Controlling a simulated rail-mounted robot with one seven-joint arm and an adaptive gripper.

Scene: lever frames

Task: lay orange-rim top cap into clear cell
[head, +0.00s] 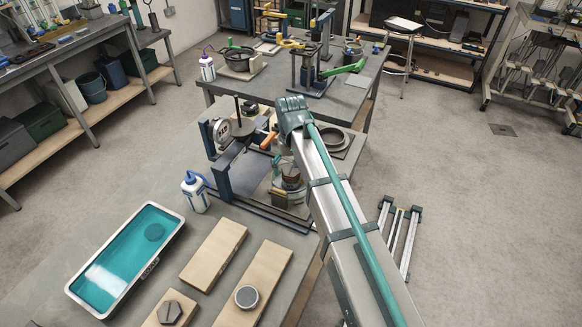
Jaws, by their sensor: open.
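A clear, round vessel (289,184), which looks like the clear cell, stands on the frame at the near bench, with darker material inside. My arm hides part of it. A small orange piece (268,140) shows just above and left of it, beside the arm. I cannot tell whether this is the rim of the top cap or a handle. No other orange-rimmed cap can be made out. My arm reaches up from the lower right over the bench, and its far end is hidden behind its own teal joint. My gripper is not visible.
A teal-filled tray (78,286), wooden boards (215,252), a grey round puck (246,297) and a dark hexagonal piece (170,312) lie on the near bench. A blue-capped bottle (196,192) stands left of the metal frame (240,165). Floor at right is mostly clear.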

